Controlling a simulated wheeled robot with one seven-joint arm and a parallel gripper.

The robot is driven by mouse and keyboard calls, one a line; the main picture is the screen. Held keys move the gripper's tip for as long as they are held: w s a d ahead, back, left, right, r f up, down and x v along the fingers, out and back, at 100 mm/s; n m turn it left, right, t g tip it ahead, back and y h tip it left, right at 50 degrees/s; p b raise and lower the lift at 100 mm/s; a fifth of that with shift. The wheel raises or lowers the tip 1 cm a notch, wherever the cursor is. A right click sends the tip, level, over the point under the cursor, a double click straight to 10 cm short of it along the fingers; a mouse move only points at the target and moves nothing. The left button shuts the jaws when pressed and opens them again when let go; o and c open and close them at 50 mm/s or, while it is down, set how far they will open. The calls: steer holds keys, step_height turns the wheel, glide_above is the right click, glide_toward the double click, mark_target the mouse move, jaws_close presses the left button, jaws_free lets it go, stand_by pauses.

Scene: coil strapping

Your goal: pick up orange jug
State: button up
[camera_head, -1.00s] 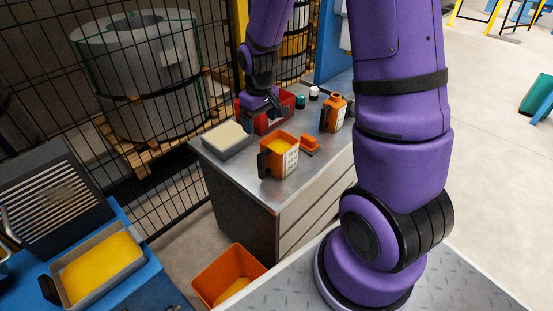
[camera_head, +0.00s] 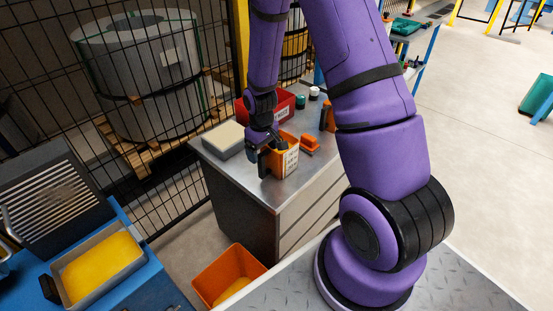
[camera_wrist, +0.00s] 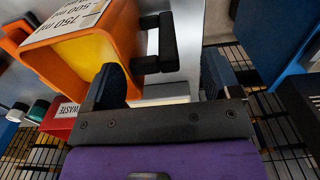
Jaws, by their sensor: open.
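The orange jug (camera_head: 290,160) stands upright on the metal top of the grey cabinet, with a white label and a black handle (camera_head: 263,162) on its left side. In the wrist view the jug (camera_wrist: 117,42) fills the upper left, with volume marks on its label. My gripper (camera_head: 268,142) is at the jug's handle side and hides part of the rim. In the wrist view my gripper (camera_wrist: 162,78) is open, and the black handle (camera_wrist: 155,45) shows between its two fingers. I cannot tell whether either finger touches it.
A red bin (camera_head: 283,104) marked WASTE is behind the jug, and a grey tray (camera_head: 222,150) is to its left. A small orange item (camera_head: 309,143) lies to its right. An orange bottle (camera_head: 326,118) is mostly hidden by my arm. Wire fencing (camera_head: 180,190) runs along the left.

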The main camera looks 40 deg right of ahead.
mark_target(275, 158)
steer(key=shift+w+d+f, duration=0.1)
steer(key=shift+d+f, duration=0.05)
steer(key=shift+f, duration=1)
steer(key=shift+d+f, duration=0.15)
steer(key=shift+f, duration=0.95)
steer(key=shift+c, duration=0.2)
steer(key=c, duration=1.1)
